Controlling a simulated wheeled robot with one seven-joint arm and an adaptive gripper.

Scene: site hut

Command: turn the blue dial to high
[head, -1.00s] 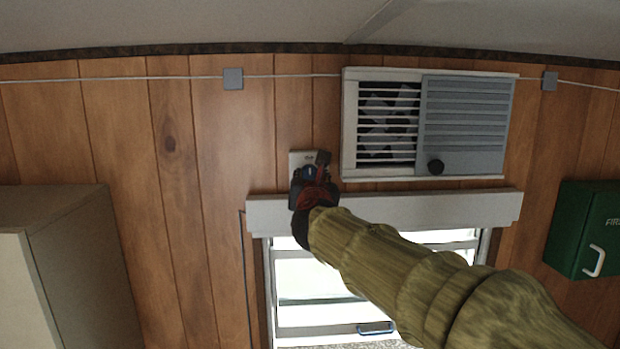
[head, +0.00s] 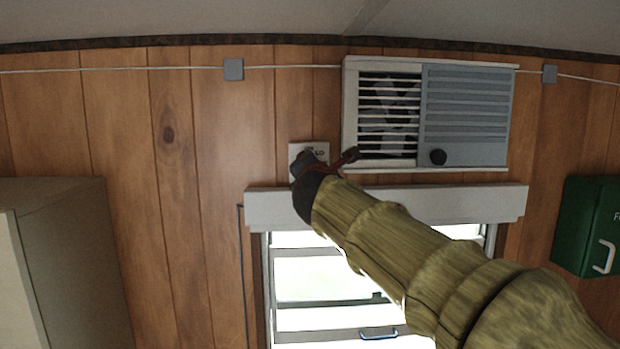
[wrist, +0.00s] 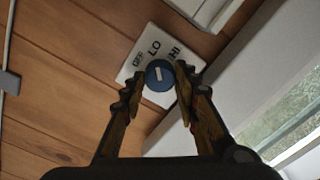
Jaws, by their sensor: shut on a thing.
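The blue dial (wrist: 159,74) sits on a white wall plate (wrist: 136,73) marked OFF, LO and HI. Its white mark points roughly up at LO in the wrist view, with HI to the right of it. My gripper (wrist: 161,79) has one finger on each side of the dial and is shut on it. In the head view my gripper (head: 326,167) is at the plate (head: 295,150), just left of the vent unit, and hides the dial.
A window (head: 320,280) with a white head box (head: 440,205) is below. A green cabinet (head: 585,230) is at right, a beige cabinet (head: 70,270) at left.

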